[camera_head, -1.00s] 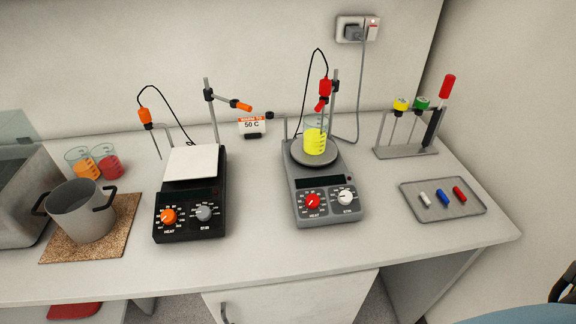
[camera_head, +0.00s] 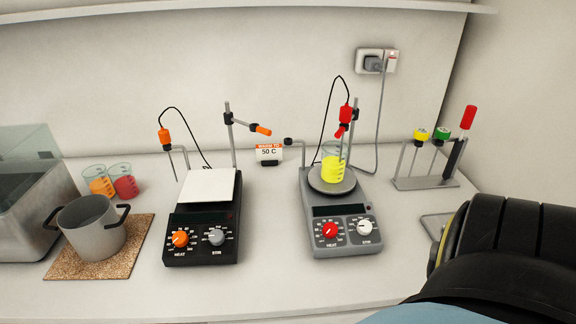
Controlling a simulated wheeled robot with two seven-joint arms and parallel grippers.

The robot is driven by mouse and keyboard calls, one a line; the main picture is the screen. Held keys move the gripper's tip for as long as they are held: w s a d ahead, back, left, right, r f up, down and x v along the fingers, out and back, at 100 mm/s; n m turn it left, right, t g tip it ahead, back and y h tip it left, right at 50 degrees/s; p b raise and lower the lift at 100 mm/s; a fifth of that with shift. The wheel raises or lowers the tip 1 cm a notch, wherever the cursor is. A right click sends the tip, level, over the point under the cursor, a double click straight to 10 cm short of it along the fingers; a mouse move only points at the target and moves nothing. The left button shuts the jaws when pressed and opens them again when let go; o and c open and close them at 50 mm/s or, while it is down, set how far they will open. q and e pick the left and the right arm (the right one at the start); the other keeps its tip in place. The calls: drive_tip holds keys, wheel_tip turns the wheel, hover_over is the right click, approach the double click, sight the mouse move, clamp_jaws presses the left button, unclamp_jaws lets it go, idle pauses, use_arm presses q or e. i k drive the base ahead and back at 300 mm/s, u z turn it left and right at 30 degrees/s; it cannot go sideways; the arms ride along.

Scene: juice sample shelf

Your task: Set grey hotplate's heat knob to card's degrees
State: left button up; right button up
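The grey hotplate (camera_head: 319,233) stands right of centre on the bench. Its red heat knob (camera_head: 330,231) is at the front left of its panel, beside a white stir knob (camera_head: 365,227). The knob's exact setting is too small to read. A beaker of yellow liquid (camera_head: 332,165) stands on its round plate. The card (camera_head: 269,153), with an orange top band, reads "50 C" and stands behind, between the two hotplates. A dark, blurred-close part of my arm fills the lower right. Neither gripper's fingers show.
A black hotplate (camera_head: 201,252) with an orange knob stands to the left. A pot (camera_head: 93,232) on a cork mat (camera_head: 61,265) and two beakers are farther left. A stirrer rack (camera_head: 424,183) stands at right. My arm partly covers a tray (camera_head: 431,223).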

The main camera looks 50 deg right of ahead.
sight(330, 229)
drive_tip(key=u, duration=0.1)
drive_tip(key=k, duration=0.95)
drive_tip(key=z, duration=1)
drive_tip(key=i, duration=0.35)
drive_tip(key=z, duration=0.05)
